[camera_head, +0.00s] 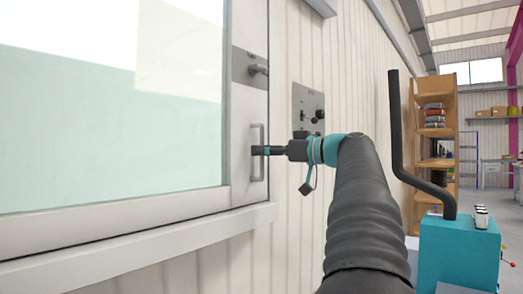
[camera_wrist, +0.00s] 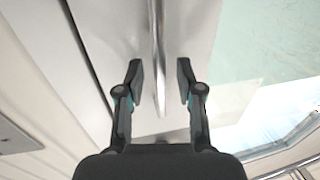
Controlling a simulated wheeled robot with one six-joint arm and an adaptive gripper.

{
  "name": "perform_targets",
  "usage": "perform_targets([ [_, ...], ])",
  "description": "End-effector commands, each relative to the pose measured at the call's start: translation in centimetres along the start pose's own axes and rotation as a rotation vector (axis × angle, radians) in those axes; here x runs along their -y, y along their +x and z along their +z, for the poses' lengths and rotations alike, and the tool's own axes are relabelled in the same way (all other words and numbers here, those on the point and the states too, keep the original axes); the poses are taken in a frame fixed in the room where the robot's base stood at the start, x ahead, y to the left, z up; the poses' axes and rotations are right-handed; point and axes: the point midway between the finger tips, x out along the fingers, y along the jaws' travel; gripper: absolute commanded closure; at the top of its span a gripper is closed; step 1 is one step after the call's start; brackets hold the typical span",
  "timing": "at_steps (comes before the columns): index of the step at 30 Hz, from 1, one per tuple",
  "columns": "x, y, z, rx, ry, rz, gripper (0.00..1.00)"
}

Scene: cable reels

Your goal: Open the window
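The window (camera_head: 110,120) fills the left of the head view, a large pane in a pale frame. A vertical metal bar handle (camera_head: 257,168) is on the right part of its frame. A dark latch (camera_head: 257,70) sits above it. My gripper (camera_head: 268,151) reaches the bar handle from the right. In the wrist view the handle (camera_wrist: 158,45) runs down between the two fingers of my gripper (camera_wrist: 160,85). The fingers are apart, with a visible space on each side of the handle. The window pane (camera_wrist: 262,45) shows at the right there.
A grey wall panel with dark knobs (camera_head: 308,108) is on the ribbed wall right of the window. A sill (camera_head: 150,240) runs below the window. A wooden shelf (camera_head: 433,130) stands farther back at the right.

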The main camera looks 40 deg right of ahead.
Motion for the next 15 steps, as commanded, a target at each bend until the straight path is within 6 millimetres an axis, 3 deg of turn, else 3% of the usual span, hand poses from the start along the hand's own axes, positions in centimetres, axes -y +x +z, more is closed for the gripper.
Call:
perform_targets([
  [13, 0.00, 1.01, 0.03, 0.001, 0.000, 0.001, 0.63],
  [15, 0.00, 1.01, 0.03, 0.001, 0.000, 0.001, 0.81],
])
